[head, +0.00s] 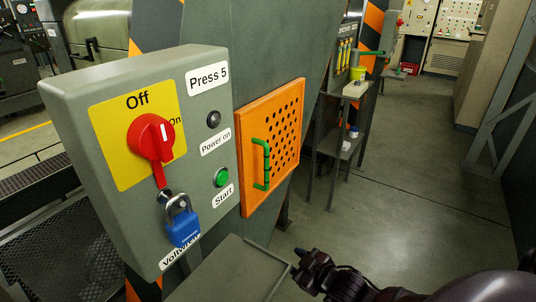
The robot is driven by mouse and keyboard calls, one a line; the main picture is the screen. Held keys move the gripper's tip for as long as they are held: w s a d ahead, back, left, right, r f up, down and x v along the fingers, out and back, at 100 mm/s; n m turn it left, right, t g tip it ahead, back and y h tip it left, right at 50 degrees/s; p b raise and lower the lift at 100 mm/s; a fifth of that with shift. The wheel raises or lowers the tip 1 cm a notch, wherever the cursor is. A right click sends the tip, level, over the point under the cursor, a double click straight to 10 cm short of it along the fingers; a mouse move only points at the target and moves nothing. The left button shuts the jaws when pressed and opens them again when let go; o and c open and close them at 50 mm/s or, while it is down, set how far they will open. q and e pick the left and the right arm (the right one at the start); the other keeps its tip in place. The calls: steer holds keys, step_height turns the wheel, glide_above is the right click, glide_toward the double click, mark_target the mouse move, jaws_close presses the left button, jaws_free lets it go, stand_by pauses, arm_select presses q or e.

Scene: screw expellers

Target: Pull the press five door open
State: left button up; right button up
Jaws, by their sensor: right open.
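The press five door (283,122) is an orange panel with round holes, on the side of the grey-green machine. It looks shut against its orange frame. Its green bar handle (267,165) stands upright on the door's left side. My right gripper (303,268) is dark and low in the picture, below and to the right of the door. It is open, apart from the handle, and nothing shows between its fingers. My left gripper is out of view.
The grey Press 5 control box (215,135) stands left of the door, with a red switch (152,138) and a blue padlock (182,225). A grey ledge (235,272) lies below the door. A small stand (355,90) is behind. Open floor (425,165) lies right.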

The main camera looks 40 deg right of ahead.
steer(key=w+d+r+n+y, duration=0.1)
steer(key=w+d+r+y, duration=0.25)
steer(key=r, duration=0.35)
steer(key=w+d+r+t+y, duration=0.1)
steer(key=w+d+r+y, duration=0.15)
steer(key=w+r, duration=0.3)
steer(key=w+d+r+n+y, duration=0.1)
steer(key=w+d+r+y, duration=0.25)
steer(key=r, duration=0.45)
steer(key=shift+h, duration=0.45)
steer(key=shift+x, duration=4.6)
steer(key=shift+s+f, duration=0.1)
steer(key=shift+f, duration=0.05)
steer(key=shift+c, duration=0.3)
jaws_close()
